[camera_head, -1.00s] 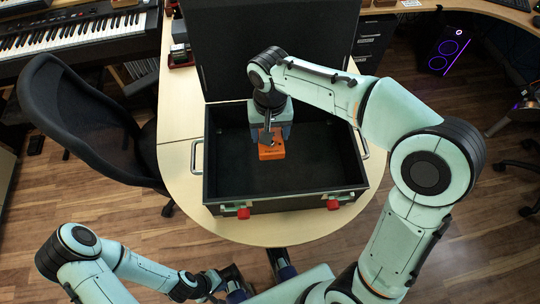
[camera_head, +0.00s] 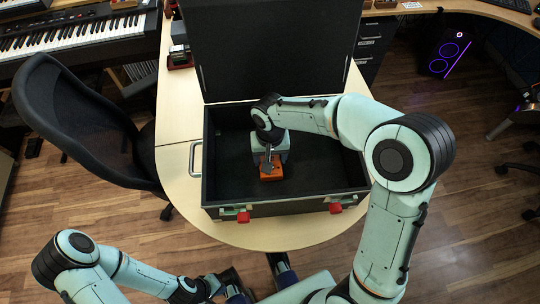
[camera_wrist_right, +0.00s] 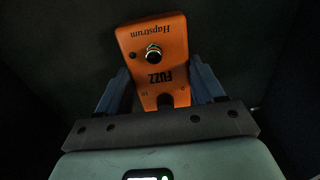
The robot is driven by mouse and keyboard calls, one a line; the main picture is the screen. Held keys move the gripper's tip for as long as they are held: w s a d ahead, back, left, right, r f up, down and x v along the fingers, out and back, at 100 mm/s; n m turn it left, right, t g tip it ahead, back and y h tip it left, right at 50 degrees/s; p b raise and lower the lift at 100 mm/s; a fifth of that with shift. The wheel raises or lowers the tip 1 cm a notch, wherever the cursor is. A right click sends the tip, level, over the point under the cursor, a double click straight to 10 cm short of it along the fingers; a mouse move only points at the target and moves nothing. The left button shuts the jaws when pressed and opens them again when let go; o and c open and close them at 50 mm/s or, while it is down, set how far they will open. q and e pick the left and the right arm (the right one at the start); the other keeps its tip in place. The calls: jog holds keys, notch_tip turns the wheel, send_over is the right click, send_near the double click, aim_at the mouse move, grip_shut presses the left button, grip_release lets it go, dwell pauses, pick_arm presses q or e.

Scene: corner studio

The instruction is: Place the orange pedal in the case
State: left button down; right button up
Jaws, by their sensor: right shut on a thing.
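The orange pedal (camera_head: 271,171) is inside the open black case (camera_head: 318,193), near the middle of its width. In the right wrist view the pedal (camera_wrist_right: 153,52) shows a knob and the word FUZZ, between the two blue fingers. My right gripper (camera_wrist_right: 162,90) is shut on the pedal. In the head view the right gripper (camera_head: 270,155) reaches down into the case from above, its fingers mostly hidden by the wrist. Whether the pedal touches the case floor I cannot tell. My left gripper (camera_head: 236,285) is at the bottom edge, away from the case, its jaws unclear.
The case lid (camera_head: 265,45) stands open at the back. The case sits on a light wooden table (camera_head: 175,150). A black chair (camera_head: 75,125) stands to the left. The case floor is free on both sides of the pedal.

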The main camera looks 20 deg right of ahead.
jog(key=shift+f, duration=0.2)
jog(key=o, duration=1.3)
jog(key=shift+c, duration=0.2)
jog(key=shift+r, duration=0.15)
jog(key=shift+r, duration=0.35)
notch_tip(320, 180, up, 12)
jog(key=p, duration=0.2)
jog(key=shift+f, duration=0.25)
